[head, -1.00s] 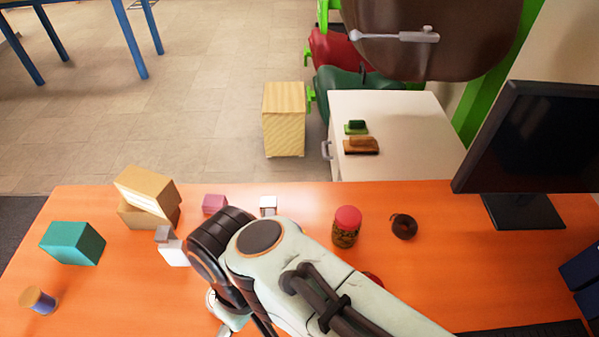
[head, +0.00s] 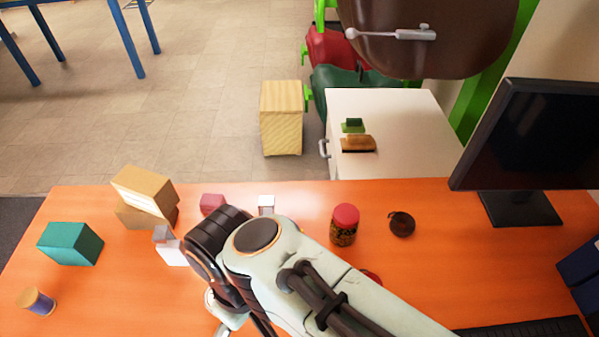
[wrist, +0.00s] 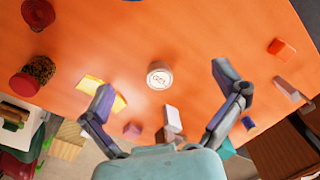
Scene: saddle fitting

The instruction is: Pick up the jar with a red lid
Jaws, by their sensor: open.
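The jar with a red lid (head: 344,225) stands upright on the orange table, right of my arm in the head view. Its body looks dark and patterned. In the wrist view the jar (wrist: 38,70) is at the left edge, outside my fingers. My gripper (wrist: 163,82) is open and empty, its fingers spread wide. A round white lid with lettering (wrist: 159,75) shows between the fingertips in the wrist view, on the table beyond them. In the head view my arm hides most of my gripper.
A brown round object (head: 402,224) sits right of the jar. A red object (head: 372,276) is partly hidden behind my arm. Cardboard boxes (head: 145,194), a teal box (head: 70,243) and white blocks (head: 171,252) stand left. A yellow piece (wrist: 98,88) lies behind one finger. A monitor (head: 530,140) stands right.

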